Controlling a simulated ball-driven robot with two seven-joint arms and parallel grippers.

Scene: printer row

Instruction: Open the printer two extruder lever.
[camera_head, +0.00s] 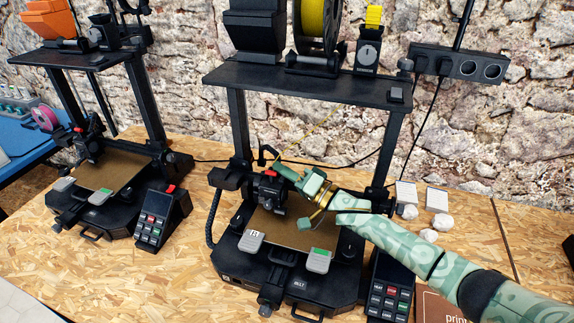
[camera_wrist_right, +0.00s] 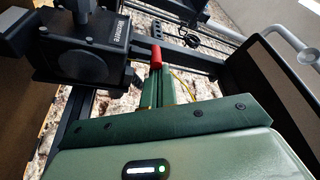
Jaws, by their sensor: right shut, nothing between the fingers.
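The printer in the middle (camera_head: 242,130) has a black print head (camera_head: 268,188) with small red parts on its gantry. My right gripper (camera_head: 281,169) reaches in from the right, with its fingertips at the upper right of the print head. In the right wrist view its green fingers (camera_wrist_right: 157,86) are together and hold nothing. A red tip, likely the extruder lever (camera_wrist_right: 156,57), shows just beyond the fingertips; I cannot tell whether they touch. A dark boxy extruder part (camera_wrist_right: 85,55) is left of it. My left gripper is not in view.
A second printer (camera_head: 100,165) stands to the left. Control screens (camera_head: 152,217) stand beside the printers. A yellow filament line (camera_head: 305,133) runs down near my gripper. A shelf (camera_head: 310,85) with a yellow spool (camera_head: 312,25) is above. White lumps (camera_head: 438,221) lie on the right.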

